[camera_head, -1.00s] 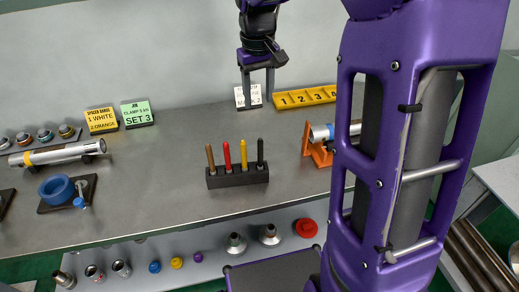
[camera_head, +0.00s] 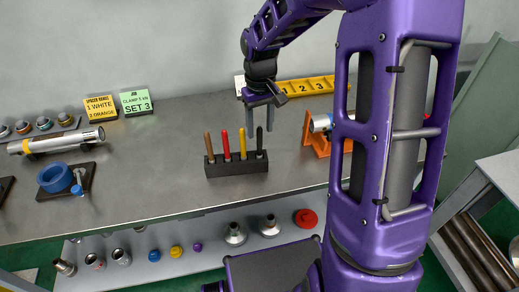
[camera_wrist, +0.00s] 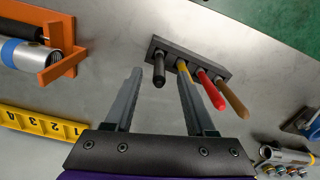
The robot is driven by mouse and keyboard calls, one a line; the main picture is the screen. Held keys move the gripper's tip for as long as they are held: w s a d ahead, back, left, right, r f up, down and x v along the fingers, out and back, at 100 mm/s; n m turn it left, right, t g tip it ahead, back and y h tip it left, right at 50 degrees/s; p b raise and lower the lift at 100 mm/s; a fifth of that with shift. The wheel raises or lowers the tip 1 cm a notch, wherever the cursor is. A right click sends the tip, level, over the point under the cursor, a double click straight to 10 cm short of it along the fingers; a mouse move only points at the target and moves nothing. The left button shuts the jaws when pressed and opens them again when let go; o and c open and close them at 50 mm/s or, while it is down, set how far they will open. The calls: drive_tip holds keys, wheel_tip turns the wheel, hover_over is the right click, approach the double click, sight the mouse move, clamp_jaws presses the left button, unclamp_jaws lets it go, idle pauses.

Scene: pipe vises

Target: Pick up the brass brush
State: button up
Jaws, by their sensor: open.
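A dark block (camera_head: 237,169) on the bench holds a row of upright tools with brown (camera_head: 209,144), red (camera_head: 226,145), yellow (camera_head: 242,144) and black (camera_head: 259,140) handles. Their lower ends are hidden in the block, so I cannot tell which is the brass brush. My gripper (camera_head: 259,128) is open and empty, pointing down close above the block's right end. In the wrist view, the black handle (camera_wrist: 159,69) shows between the fingertips of my gripper (camera_wrist: 160,75). The yellow handle (camera_wrist: 182,68) is beside the right fingertip there. I see no contact.
An orange stand (camera_head: 319,140) holding a metal pipe is to the block's right. A yellow numbered strip (camera_head: 305,87) lies behind. A blue ring (camera_head: 56,178) and a pipe (camera_head: 60,141) are at the left. The bench between them and the block is clear.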

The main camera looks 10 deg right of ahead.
hover_over(259, 155)
drive_tip(key=f, duration=0.5)
drive_tip(key=shift+w+d+f, duration=0.1)
drive_tip(key=shift+w+d, duration=0.05)
drive_tip(key=shift+w, duration=0.25)
clamp_jaws()
